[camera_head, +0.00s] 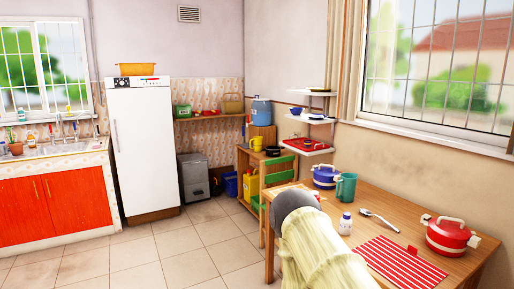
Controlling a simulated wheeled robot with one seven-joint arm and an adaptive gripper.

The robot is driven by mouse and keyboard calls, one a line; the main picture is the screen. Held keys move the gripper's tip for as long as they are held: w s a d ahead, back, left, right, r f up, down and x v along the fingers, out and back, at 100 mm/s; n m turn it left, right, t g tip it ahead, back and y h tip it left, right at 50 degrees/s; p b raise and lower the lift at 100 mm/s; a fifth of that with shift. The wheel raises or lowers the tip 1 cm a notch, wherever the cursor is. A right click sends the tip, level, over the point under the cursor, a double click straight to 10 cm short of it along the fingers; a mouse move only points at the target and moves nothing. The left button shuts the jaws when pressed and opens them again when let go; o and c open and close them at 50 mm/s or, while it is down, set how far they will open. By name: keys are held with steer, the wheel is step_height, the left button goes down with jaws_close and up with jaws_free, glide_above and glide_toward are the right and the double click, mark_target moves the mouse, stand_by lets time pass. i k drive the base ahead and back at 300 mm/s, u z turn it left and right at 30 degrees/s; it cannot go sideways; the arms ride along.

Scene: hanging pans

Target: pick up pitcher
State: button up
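A teal pitcher-like vessel (346,188) with a side handle stands upright on the wooden table (376,201), to the right of a blue lidded pot (325,177). A smaller yellow jug-like vessel (256,143) stands on the wooden shelf unit in the back corner. I cannot tell for sure which of the two is the pitcher. My arm, pale with a grey rounded part, rises from the bottom middle in front of the table's left end. My gripper's fingers do not show. Nothing is seen touching the teal vessel.
A white bottle (345,223), a spoon (379,219), a red striped mat (400,263) and a red lidded pot (449,236) are on the table. A green chair (278,172) stands at its far left. The tiled floor (182,241) at left is clear.

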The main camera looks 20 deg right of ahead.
mark_target(258, 140)
steer(key=u, duration=0.25)
steer(key=i, duration=3.7)
steer(key=z, duration=0.2)
steer(key=i, duration=1.7)
steer(key=z, duration=0.65)
steer(key=i, duration=1.7)
steer(key=z, duration=0.35)
